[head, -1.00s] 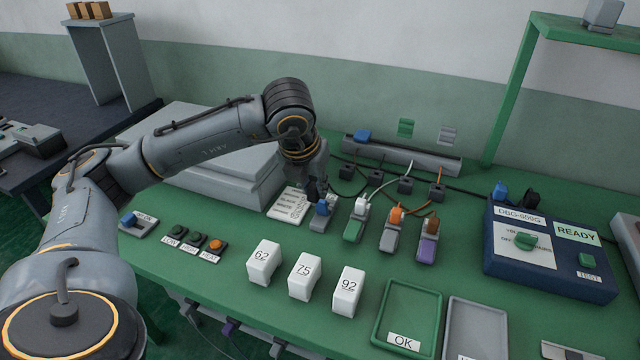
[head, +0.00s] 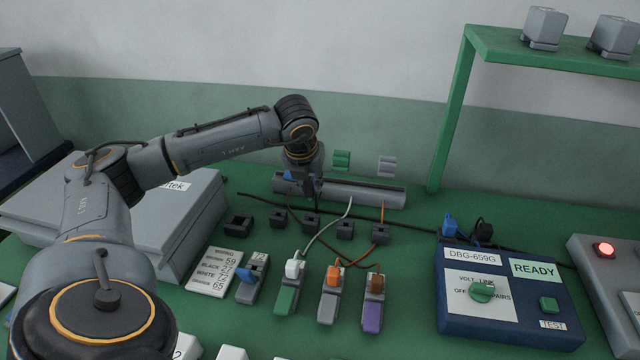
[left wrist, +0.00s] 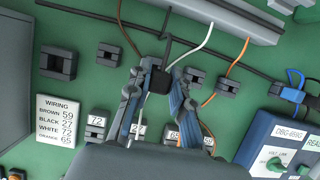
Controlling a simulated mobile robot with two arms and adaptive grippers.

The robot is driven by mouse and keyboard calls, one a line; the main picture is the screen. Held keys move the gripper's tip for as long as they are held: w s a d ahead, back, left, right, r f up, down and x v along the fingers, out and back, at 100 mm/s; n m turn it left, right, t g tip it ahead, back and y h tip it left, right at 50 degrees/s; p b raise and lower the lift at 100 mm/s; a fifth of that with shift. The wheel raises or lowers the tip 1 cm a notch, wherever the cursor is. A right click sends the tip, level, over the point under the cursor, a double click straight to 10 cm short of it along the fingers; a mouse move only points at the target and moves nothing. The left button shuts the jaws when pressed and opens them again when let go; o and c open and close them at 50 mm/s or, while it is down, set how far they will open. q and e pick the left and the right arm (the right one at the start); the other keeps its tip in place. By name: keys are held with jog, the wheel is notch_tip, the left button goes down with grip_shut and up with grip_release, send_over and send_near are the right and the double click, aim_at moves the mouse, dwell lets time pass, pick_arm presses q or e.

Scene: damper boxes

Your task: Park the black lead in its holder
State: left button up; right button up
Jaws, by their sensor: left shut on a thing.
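My left gripper (head: 313,192) is over the back of the green bench, just above or behind a row of dark holders. In the left wrist view it is shut on the black plug (left wrist: 158,80) of the black lead (left wrist: 166,45), whose cable rises from the plug. Several holders show, such as the left one (head: 237,226), the second (head: 278,217), the middle one (head: 311,225) and the right one (head: 380,234). In the left wrist view, the fingers partly hide the holder behind the plug. I cannot tell whether the plug touches it. My right gripper is out of view.
A grey trunking (head: 365,195) runs behind the holders. In front are blocks with blue (head: 249,277), white (head: 293,269), orange (head: 334,277) and brown (head: 374,284) tops, and a wiring card (head: 215,275). A blue tester (head: 505,295) stands right, a grey case (head: 190,235) left. Loose cables cross the holders.

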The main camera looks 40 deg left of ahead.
aim_at(311, 196)
pick_arm(q)
jog(key=shift+w+a+f, duration=0.1)
jog(key=shift+w+a, duration=0.05)
jog(key=shift+w, duration=0.25)
jog(key=shift+s+f, duration=0.25)
jog(key=shift+f+b, duration=0.25)
jog(key=shift+b, duration=0.15)
jog(key=shift+f+b, duration=0.35)
jog(key=shift+f, duration=0.35)
jog(key=shift+f+b, duration=0.5)
jog(key=shift+f, duration=0.45)
jog(key=shift+w+f+b, duration=0.1)
jog(key=shift+f+b, duration=0.2)
jog(key=shift+f, duration=0.5)
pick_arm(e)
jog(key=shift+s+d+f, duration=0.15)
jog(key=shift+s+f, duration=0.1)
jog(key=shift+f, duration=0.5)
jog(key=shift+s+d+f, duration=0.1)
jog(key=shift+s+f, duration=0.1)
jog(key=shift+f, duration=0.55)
pick_arm(q)
jog(key=shift+f, duration=0.25)
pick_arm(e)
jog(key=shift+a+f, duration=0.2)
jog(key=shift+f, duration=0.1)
